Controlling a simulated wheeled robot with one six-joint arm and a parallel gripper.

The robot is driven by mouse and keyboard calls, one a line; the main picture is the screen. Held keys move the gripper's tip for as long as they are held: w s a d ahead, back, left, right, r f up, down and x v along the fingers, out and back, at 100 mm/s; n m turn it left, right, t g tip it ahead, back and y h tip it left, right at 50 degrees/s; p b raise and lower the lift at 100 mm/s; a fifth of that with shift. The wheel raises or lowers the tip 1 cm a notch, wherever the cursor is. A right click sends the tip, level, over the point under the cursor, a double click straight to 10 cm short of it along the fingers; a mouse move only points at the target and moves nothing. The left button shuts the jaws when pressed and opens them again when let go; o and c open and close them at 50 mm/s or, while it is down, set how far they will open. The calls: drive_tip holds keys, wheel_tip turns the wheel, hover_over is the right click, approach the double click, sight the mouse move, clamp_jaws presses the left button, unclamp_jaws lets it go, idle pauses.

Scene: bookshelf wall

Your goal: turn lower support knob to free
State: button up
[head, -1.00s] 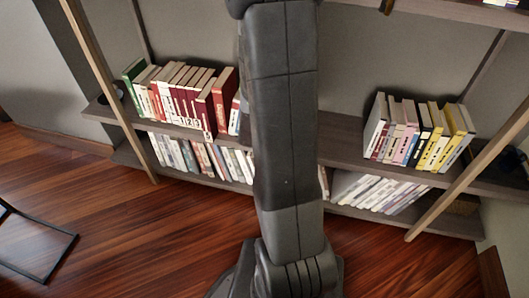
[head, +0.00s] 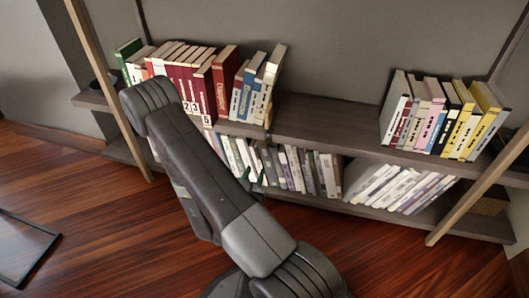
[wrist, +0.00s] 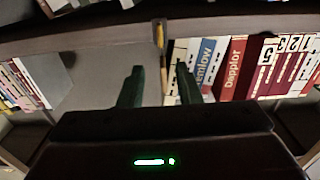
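My gripper (wrist: 160,70) shows in the wrist view with two dark green fingers apart, open and with nothing between the tips. A small yellow-orange upright piece with a dark end (wrist: 159,36) sits at the shelf edge, beyond and between the fingertips. It may be the support knob, but I cannot tell its setting. In the head view, my gripper (head: 254,177) is partly hidden behind my arm, near the lower row of books. I cannot make out the knob in the head view.
Red and blue books (head: 196,80) stand on the upper shelf at left, and yellow and white books (head: 440,115) at right. The shelf board (head: 315,122) is bare between them. Grey and white books (head: 320,172) fill the lower shelf. Slanted wooden posts (head: 105,85) frame the unit.

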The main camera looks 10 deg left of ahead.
sight(266, 145)
drive_tip(key=w, duration=0.4)
drive_tip(key=w+b, duration=0.1)
drive_tip(key=w, duration=0.4)
drive_tip(key=w+b, duration=0.1)
drive_tip(key=w, duration=0.3)
drive_tip(key=shift+w+d, duration=0.25)
drive_tip(key=shift+w, duration=0.1)
clamp_jaws()
